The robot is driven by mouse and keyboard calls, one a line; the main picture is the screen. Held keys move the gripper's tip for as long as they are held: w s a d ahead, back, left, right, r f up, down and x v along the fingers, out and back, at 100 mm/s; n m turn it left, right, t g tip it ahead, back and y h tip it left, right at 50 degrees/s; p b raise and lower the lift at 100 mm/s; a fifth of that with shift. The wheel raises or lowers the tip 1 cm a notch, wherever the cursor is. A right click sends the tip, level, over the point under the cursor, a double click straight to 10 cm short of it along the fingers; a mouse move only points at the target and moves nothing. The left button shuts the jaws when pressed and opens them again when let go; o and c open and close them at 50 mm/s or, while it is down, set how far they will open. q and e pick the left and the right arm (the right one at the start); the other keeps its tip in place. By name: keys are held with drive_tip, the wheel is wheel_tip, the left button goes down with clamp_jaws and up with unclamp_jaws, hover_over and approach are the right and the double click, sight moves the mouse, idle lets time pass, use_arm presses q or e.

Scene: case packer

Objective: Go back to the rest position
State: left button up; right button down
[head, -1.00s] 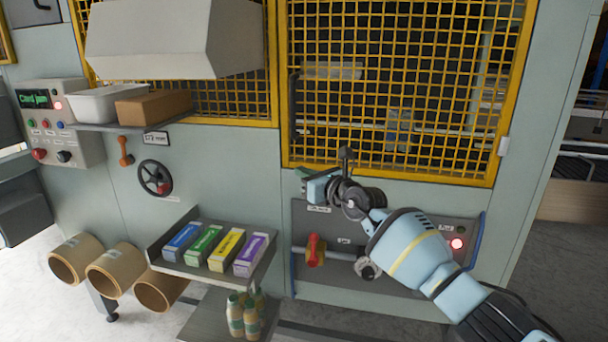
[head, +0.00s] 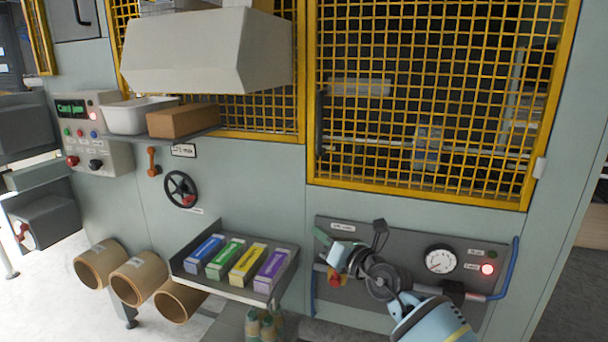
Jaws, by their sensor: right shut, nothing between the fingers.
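My right gripper (head: 333,256) shows at the lower right, in front of the grey valve panel (head: 410,241). It is shut and empty. My right arm comes in from the bottom edge. The gripper partly covers a red and yellow handle (head: 335,279) on the panel; I cannot tell whether they touch. My left gripper is not in view.
A tray (head: 181,270) with several coloured boxes juts out left of my gripper. A round gauge (head: 441,259) and a lit red lamp (head: 488,269) are on the panel. Cardboard tubes (head: 139,279) and a handwheel (head: 181,189) are farther left. Yellow mesh guards (head: 420,100) stand above.

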drive_tip(key=s+d+f+m+t+h, duration=0.1)
drive_tip(key=s+d+f+m+h, duration=0.25)
drive_tip(key=s+f+m, duration=0.75)
drive_tip(key=s+d+f+m+h, duration=0.3)
drive_tip(key=s+d+f+m, duration=0.2)
drive_tip(key=s+f+m, duration=0.65)
drive_tip(key=s+d+f+m+g+h, duration=0.1)
drive_tip(key=s+f+m, duration=0.3)
drive_tip(key=s, duration=0.4)
drive_tip(key=s+d+f+m+g, duration=0.3)
drive_tip(key=s+f+m, duration=0.2)
drive_tip(key=s, duration=0.3)
drive_tip(key=s+d+f+m+g+h, duration=0.1)
drive_tip(key=s+d+f+m+g, duration=0.1)
drive_tip(key=s+f+m, duration=0.2)
drive_tip(key=s+f, duration=0.2)
drive_tip(key=s, duration=0.2)
drive_tip(key=shift+d+f+m+h, duration=0.15)
drive_tip(key=shift+d+m+h, duration=0.1)
drive_tip(key=shift+m+h, duration=0.1)
